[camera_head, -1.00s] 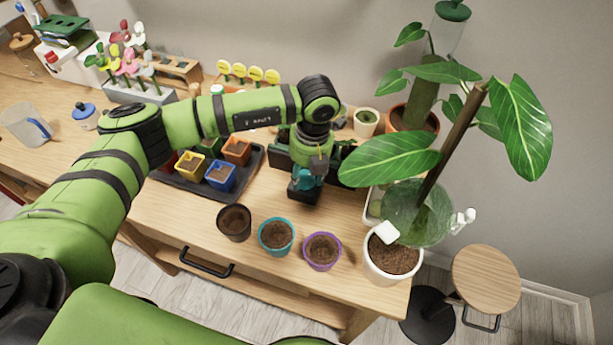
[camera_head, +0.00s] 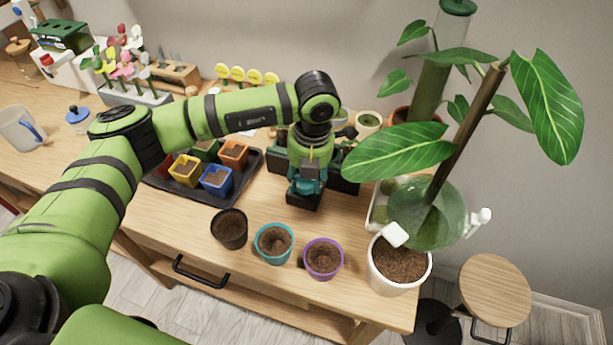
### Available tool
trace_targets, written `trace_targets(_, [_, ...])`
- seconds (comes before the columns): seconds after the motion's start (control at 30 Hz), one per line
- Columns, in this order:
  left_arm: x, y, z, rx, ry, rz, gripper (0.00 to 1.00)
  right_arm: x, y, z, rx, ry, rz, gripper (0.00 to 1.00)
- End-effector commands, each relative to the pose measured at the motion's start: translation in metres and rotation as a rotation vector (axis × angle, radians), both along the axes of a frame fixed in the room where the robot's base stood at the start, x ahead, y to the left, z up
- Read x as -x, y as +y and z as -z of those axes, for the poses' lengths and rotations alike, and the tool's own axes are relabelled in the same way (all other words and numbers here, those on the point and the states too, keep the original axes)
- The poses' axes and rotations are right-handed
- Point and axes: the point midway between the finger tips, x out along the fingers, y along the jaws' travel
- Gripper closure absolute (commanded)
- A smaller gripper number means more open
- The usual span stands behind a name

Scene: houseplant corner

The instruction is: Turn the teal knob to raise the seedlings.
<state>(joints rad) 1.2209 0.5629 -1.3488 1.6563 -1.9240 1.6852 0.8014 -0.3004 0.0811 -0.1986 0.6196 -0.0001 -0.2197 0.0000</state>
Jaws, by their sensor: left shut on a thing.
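My left gripper (camera_head: 304,196) points down at the front of a dark green device (camera_head: 344,184) on the wooden table. It is shut on the teal knob (camera_head: 305,186), of which only a little shows between the fingers. My arm and wrist cover much of the device. I cannot make out the seedlings behind them. My right gripper is not in view.
Black, teal and purple-rimmed pots (camera_head: 323,259) stand near the table's front edge. A dark tray (camera_head: 247,185) of small coloured pots is left of the device. A large leafy plant in a white pot (camera_head: 399,276) leans over the right side.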

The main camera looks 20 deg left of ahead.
Motion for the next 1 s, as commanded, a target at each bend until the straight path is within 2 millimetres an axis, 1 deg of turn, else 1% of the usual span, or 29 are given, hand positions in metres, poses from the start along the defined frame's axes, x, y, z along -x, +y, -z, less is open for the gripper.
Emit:
trace_targets(0.03, [0.004,0.000,0.004,-0.003,0.014,0.006,0.87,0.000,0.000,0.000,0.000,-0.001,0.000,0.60])
trace_targets(0.07, [0.004,0.000,0.004,-0.003,0.014,0.005,0.51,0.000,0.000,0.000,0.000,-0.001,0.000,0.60])
trace_targets(0.1, [0.004,0.000,0.004,-0.002,0.013,0.005,0.35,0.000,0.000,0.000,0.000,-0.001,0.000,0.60])
trace_targets(0.13, [0.004,0.000,0.004,-0.002,0.013,0.005,0.31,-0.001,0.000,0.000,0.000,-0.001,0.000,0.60])
trace_targets(0.77, [-0.002,0.000,-0.003,0.002,-0.006,-0.001,0.31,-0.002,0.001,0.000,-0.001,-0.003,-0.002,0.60])
trace_targets(0.87, [-0.002,-0.001,-0.010,0.002,-0.008,0.000,0.31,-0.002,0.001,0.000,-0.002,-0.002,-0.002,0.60])
trace_targets(1.0, [-0.001,-0.003,-0.029,0.003,-0.008,0.000,0.31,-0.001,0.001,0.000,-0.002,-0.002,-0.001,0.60])
